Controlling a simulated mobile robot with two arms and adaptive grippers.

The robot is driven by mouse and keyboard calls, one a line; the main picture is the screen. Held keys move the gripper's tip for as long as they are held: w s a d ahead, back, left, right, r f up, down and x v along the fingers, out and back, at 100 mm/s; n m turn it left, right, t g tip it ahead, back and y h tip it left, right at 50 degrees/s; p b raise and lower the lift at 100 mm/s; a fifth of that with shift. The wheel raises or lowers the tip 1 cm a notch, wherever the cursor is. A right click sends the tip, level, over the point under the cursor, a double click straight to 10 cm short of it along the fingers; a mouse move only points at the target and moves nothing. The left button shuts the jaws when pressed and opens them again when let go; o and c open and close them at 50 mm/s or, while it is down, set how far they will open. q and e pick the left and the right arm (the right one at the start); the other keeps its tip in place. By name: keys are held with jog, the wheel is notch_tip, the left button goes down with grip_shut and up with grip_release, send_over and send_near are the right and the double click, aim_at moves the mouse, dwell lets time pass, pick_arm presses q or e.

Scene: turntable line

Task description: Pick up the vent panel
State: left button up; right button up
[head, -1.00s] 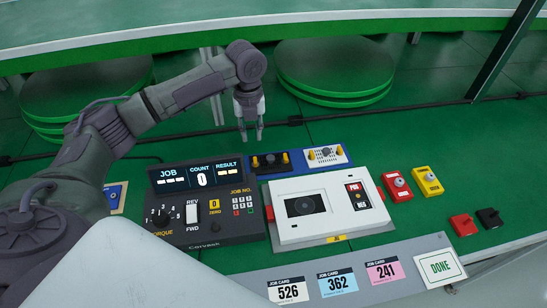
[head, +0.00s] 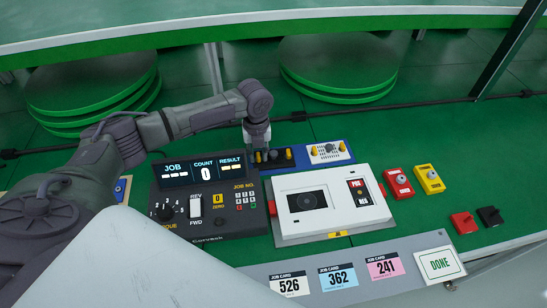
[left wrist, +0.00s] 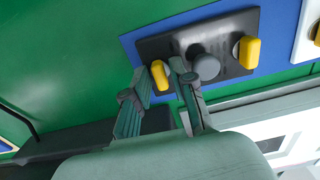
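A black panel (head: 274,157) with a yellow tab near each end and a round grey knob lies on a blue tray (head: 290,166). A white panel (head: 327,152) with dark dots, yellow tabs and a knob lies beside it on the right. Which one is the vent panel I cannot tell for sure. My left gripper (head: 262,152) is over the left part of the black panel. In the left wrist view my left gripper (left wrist: 160,70) has its fingers apart, near the black panel's left yellow tab (left wrist: 159,75) and grey knob (left wrist: 206,66). Contact cannot be told. My right gripper is out of view.
A dark control box (head: 205,198) and a white fixture (head: 325,212) stand just in front of the tray. Red (head: 398,184) and yellow (head: 429,179) switch boxes sit to the right. Job cards line the front edge. Green mat behind the tray is clear.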

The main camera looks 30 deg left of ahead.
pick_arm(q)
grip_shut()
